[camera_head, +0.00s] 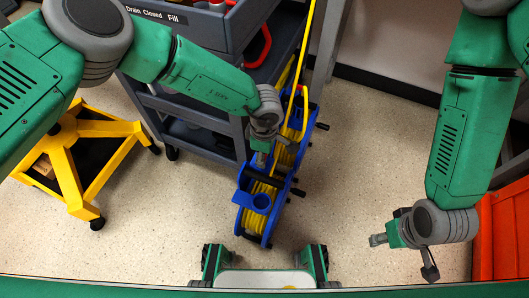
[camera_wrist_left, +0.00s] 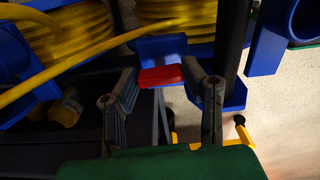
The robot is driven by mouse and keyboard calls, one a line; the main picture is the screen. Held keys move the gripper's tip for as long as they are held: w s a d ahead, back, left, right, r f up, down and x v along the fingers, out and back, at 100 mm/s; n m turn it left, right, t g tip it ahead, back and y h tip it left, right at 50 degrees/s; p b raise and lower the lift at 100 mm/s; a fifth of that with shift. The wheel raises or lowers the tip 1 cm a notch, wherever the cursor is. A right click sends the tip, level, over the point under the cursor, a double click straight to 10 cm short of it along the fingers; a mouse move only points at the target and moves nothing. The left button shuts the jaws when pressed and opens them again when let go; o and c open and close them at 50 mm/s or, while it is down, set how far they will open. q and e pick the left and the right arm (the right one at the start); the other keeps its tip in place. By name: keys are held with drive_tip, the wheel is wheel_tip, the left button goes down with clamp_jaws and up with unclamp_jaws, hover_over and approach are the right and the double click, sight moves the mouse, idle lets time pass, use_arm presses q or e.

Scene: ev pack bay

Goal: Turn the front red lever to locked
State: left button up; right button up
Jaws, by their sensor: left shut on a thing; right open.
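A short red lever (camera_wrist_left: 160,77) shows in the left wrist view, lying roughly across the picture between the fingertips of my left gripper (camera_wrist_left: 158,82), which is shut on it. Behind it is a blue part of the cable reel stand. In the head view my left gripper (camera_head: 263,152) is at the blue reel stand (camera_head: 243,198) with yellow cable (camera_head: 262,192); the lever there is hidden by the gripper. I cannot read the lever's locked mark. My right gripper (camera_head: 402,254) is open and empty above the floor at the lower right.
A grey cart (camera_head: 190,103) with a red loop handle (camera_head: 264,46) stands left of the reel. A yellow wheeled frame (camera_head: 72,180) is at the left. An orange container (camera_head: 505,235) is at the right edge. Speckled floor (camera_head: 350,160) between reel and right arm is clear.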

use_arm(q)
drive_tip(key=n+p, duration=0.2)
drive_tip(key=n, duration=0.2)
drive_tip(key=shift+r, duration=0.15)
drive_tip(key=n+p, duration=0.2)
drive_tip(key=n, duration=0.2)
drive_tip(key=shift+w+n+p, duration=0.1)
drive_tip(key=shift+n+p, duration=0.2)
drive_tip(key=n+p, duration=0.2)
drive_tip(key=n, duration=0.2)
drive_tip(key=shift+w+n+p, duration=0.1)
drive_tip(key=shift+n+p, duration=0.55)
drive_tip(key=shift+n, duration=1.55)
drive_tip(key=o, duration=1.2)
drive_tip(key=shift+c, duration=0.2)
